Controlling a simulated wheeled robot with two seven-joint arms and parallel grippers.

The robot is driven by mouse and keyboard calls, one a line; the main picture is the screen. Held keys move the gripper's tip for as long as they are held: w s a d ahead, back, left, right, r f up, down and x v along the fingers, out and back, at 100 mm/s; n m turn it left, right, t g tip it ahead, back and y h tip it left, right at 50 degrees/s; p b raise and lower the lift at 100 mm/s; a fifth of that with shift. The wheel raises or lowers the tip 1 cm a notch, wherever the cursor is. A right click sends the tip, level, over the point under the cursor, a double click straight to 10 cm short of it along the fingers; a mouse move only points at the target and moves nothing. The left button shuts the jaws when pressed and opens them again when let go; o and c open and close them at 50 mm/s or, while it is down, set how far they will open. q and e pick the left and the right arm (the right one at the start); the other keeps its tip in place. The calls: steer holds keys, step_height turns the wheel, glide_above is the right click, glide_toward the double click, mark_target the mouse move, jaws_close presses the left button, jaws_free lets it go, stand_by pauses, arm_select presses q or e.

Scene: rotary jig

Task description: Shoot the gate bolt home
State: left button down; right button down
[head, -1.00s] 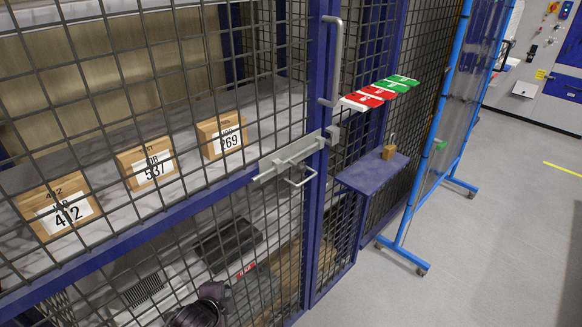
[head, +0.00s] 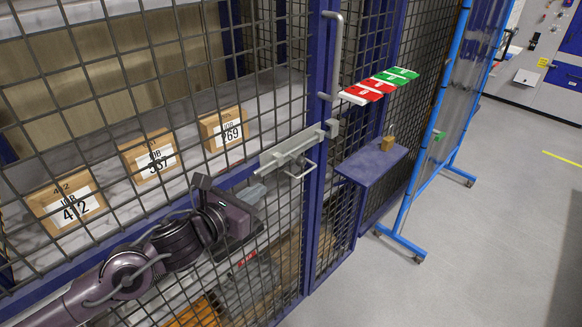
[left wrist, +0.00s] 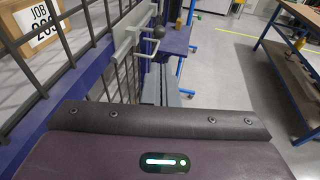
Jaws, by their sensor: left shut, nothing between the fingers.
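The grey gate bolt (head: 287,152) is mounted across the mesh gate, with a looped handle (head: 300,170) hanging below it. Its right end lies by a small grey keeper (head: 332,128) on the blue post; I cannot tell whether the rod is inside it. The bolt also shows in the left wrist view (left wrist: 126,44), beyond the gripper body. My left gripper (head: 259,189) is shut and empty, in front of the mesh, a little below and left of the handle, apparently apart from it. My right gripper is not in view.
A vertical grey pull handle (head: 335,55) stands on the post above the keeper. A blue shelf (head: 365,168) with a brass padlock (head: 388,143) juts out to the right. A blue wheeled frame (head: 415,190) stands further right.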

arm_select(q)
steer(key=p, duration=0.5)
glide_toward(304, 161)
steer(key=x, duration=0.4)
steer(key=shift+w+a+f, duration=0.3)
steer(key=shift+a, duration=0.05)
steer(key=shift+x, duration=0.9)
steer(key=shift+a+f, duration=0.1)
steer(key=shift+f, duration=0.05)
steer(key=b+x, duration=0.1)
steer(key=b, duration=0.1)
steer(key=b+x, duration=0.2)
steer(key=d+b+x, duration=0.1)
steer(key=x, duration=0.1)
steer(key=shift+s+r+b, duration=0.15)
steer(key=shift+r+b, duration=0.15)
steer(key=shift+b, duration=0.1)
steer(key=shift+d+r, duration=0.1)
steer(key=shift+d, duration=0.05)
steer(key=shift+r, duration=0.25)
